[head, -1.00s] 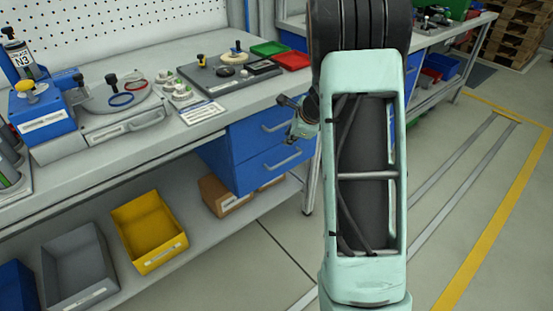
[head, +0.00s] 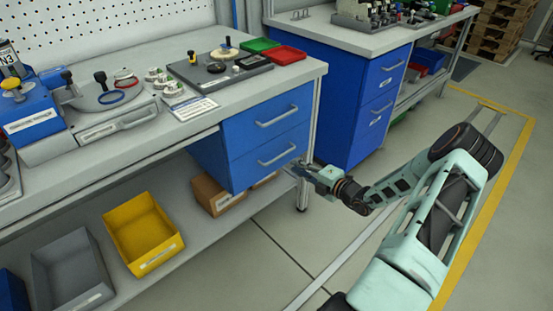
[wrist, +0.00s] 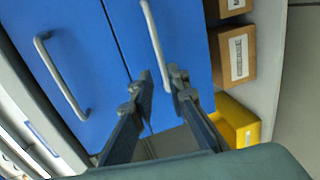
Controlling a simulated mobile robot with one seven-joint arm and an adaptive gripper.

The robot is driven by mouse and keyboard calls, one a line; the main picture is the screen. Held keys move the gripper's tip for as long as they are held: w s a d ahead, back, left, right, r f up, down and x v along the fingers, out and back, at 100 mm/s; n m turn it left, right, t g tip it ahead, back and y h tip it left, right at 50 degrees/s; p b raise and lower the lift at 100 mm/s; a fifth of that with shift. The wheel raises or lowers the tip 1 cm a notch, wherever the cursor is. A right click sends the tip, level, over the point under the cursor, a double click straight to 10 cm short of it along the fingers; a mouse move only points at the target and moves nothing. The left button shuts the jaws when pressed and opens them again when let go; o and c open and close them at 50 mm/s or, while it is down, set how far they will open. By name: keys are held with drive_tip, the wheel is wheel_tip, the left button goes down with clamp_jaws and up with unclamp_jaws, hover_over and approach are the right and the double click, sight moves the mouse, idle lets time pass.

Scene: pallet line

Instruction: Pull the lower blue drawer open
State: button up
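The lower blue drawer (head: 250,172) sits under the near bench, below the upper blue drawer (head: 240,127). Both look shut, their fronts level with each other. The lower drawer's grey bar handle (head: 277,155) also shows in the wrist view (wrist: 154,38), where the picture is turned and the upper handle (wrist: 58,75) lies to the left. My gripper (head: 304,169) is at the right end of the lower drawer. In the wrist view my gripper (wrist: 160,80) is open, its fingertips on either side of the handle's near end. I cannot tell whether they touch it or how deep they reach.
A bench leg (head: 312,125) stands close beside my gripper. A yellow bin (head: 143,228), a grey bin (head: 72,272) and cardboard boxes (head: 215,193) are on the lower shelf. Another blue drawer cabinet (head: 345,110) stands behind. The floor in front of the drawers is clear.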

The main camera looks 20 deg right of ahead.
sight(278, 158)
drive_tip(key=b+x, duration=0.2)
drive_tip(key=x, duration=0.8)
drive_tip(key=shift+w+a+b, duration=0.1)
drive_tip(key=shift+w+b, duration=0.1)
drive_tip(key=shift+b, duration=0.2)
clamp_jaws()
